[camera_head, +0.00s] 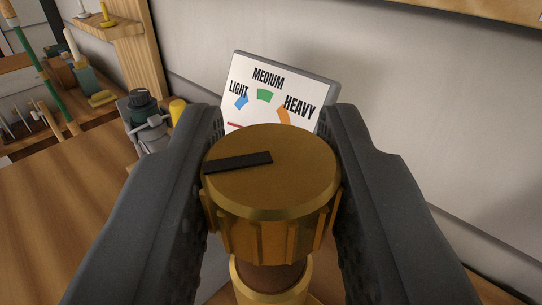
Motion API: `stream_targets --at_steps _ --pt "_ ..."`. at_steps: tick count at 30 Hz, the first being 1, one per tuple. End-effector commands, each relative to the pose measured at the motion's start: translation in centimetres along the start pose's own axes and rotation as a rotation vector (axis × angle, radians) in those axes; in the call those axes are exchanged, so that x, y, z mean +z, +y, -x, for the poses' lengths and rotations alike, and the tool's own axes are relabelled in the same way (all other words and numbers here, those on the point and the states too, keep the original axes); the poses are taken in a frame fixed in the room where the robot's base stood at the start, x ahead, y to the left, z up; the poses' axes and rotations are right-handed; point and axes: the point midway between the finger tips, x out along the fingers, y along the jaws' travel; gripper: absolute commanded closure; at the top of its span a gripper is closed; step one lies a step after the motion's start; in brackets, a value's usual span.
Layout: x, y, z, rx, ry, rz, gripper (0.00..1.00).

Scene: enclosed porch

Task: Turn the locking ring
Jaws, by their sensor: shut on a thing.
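The locking ring (285,190) is a brass-coloured, ribbed cap with a flat round top. A black bar mark on its top points to the left of the picture. My gripper (271,185) is shut on the ring, with one dark finger on its left side and one on its right. Below the ring is a narrower brass collar (272,287). Behind the ring stands a white dial plate (265,85) marked LIGHT in blue, MEDIUM in green and HEAVY in orange. A red line shows low on the plate at left; the ring hides the plate's lower part.
A wooden tabletop (60,215) is clear at the left. A grey device with a dark knob (143,103) and a yellow object (177,111) stand behind my left finger. A pale wall (430,120) closes the back and right.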

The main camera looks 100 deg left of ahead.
Motion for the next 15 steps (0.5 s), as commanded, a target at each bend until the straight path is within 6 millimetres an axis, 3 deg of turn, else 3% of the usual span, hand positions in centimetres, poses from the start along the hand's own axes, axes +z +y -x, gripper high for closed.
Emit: stream_targets --at_steps 15 --pt "0.25 -0.01 -0.07 -0.164 -0.001 -0.001 0.95"
